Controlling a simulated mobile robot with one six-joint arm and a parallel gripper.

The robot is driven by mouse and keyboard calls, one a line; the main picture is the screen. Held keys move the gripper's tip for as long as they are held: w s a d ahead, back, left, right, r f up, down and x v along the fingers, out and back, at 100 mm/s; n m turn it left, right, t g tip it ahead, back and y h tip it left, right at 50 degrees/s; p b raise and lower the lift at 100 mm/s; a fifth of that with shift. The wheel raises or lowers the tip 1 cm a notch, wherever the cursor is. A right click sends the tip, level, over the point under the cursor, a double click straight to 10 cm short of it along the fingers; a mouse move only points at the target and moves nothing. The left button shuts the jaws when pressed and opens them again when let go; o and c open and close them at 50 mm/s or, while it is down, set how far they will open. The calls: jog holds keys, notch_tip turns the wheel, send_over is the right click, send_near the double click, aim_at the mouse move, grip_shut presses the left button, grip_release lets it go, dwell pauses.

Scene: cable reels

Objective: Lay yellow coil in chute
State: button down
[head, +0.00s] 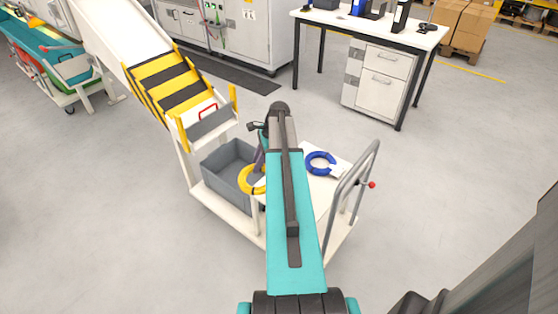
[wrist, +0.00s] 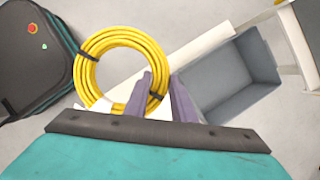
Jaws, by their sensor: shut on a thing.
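The yellow coil (wrist: 86,68) is a ring of cable with dark ties. My gripper (wrist: 165,92) is shut on the lower right part of its ring in the wrist view. In the head view the coil (head: 246,187) hangs below my gripper (head: 259,168), over the cart near the grey bin; my arm hides part of it. The chute (head: 120,36) is a white ramp with a yellow-and-black striped lower section. Its low end, with a grey plate and red handle, stands behind and left of my gripper, apart from the coil.
The white cart (head: 241,222) carries a grey bin (head: 222,183), also visible in the wrist view (wrist: 228,84), and a blue coil (head: 320,168). The cart's grey handle (head: 354,183) rises at right. A desk (head: 336,20) stands behind. Open floor lies to the left.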

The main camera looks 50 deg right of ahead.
jog(key=w+a+r+n+g, duration=0.1)
jog(key=a+n, duration=0.4)
jog(key=a, duration=1)
jog(key=w+a+r+n+g, duration=0.2)
jog(key=w+a+n, duration=0.3)
jog(key=a, duration=1)
jog(key=w+a+r+n+g, duration=0.1)
jog(key=a+n, duration=0.4)
jog(key=a, duration=1)
jog(key=shift+w+a+r+n+g+p, duration=0.15)
jog(key=shift+w+r+n+g+p, duration=0.3)
jog(key=shift+w+g, duration=0.55)
jog(key=shift+w, duration=0.25)
